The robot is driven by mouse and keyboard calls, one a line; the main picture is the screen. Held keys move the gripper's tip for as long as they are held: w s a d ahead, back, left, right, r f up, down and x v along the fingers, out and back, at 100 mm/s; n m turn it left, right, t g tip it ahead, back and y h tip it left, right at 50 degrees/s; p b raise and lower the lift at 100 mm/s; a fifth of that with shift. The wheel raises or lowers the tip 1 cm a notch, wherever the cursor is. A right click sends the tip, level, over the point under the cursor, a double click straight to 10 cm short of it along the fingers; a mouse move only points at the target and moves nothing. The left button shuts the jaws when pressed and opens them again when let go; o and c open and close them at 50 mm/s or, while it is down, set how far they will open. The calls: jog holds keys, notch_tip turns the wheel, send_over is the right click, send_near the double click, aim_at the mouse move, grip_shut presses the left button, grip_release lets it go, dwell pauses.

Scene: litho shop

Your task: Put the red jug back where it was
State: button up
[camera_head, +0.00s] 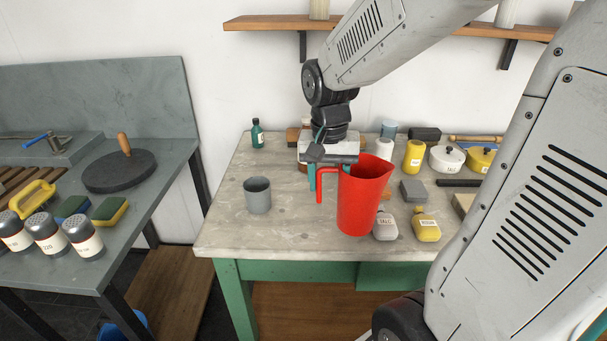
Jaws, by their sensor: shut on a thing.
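The red jug (362,205) is upright over the right-middle part of the worktable (225,226), its handle to the left. I cannot tell whether its base touches the tabletop. My gripper (327,178) points down at the jug's left side, with teal fingers at the handle. It is shut on the jug. The jug hides part of one finger and part of the table behind it.
A grey cup (257,195) stands left of the jug. A grey bottle (385,226) and a yellow bottle (426,225) stand close on its right. A green bottle (257,134), white pot (447,158) and yellow container (414,156) stand farther back. The table's front left is clear.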

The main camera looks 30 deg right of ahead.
jog(key=w+d+f, duration=0.1)
jog(key=w+f, duration=0.3)
jog(key=w, duration=0.4)
jog(key=shift+d+f, duration=0.15)
jog(key=shift+w+f, duration=0.1)
jog(key=shift+f, duration=0.1)
jog(key=o, duration=1.5)
